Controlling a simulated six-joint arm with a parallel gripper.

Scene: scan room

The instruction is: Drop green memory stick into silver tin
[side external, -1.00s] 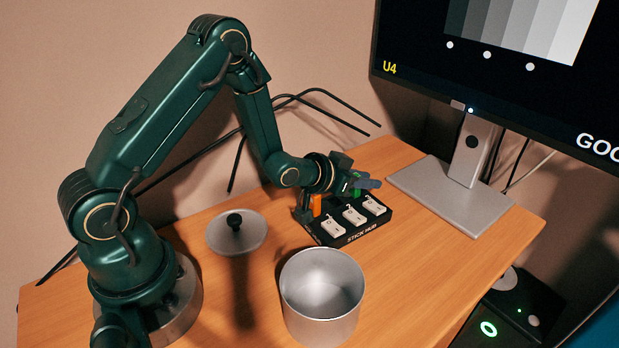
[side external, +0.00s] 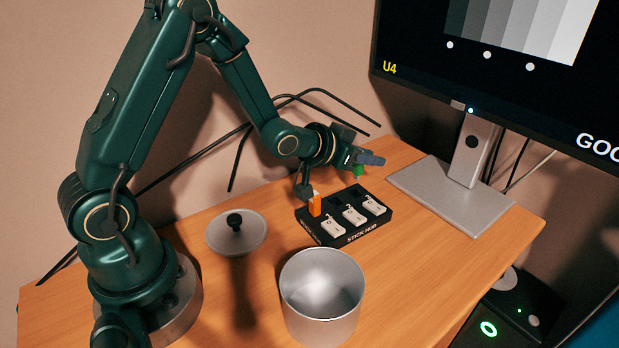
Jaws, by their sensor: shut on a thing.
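The green memory stick (side external: 358,171) is held by my gripper (side external: 360,160), above the back of the black stick hub (side external: 382,222). My gripper is shut on it, and the stick looks clear of the hub's slots. The fingers hide its upper part. The silver tin (side external: 322,318) stands open at the front of the table, nearer the camera than the hub. Its inside looks empty. Its lid (side external: 237,240), with a black knob, lies flat on the table to the left of the hub.
An orange stick (side external: 315,204) stands in the hub's left end, and several white sticks (side external: 354,214) sit along its front. A monitor on a silver stand (side external: 450,195) is at the back right. Black cables (side external: 240,160) run behind my arm. The wooden table right of the tin is clear.

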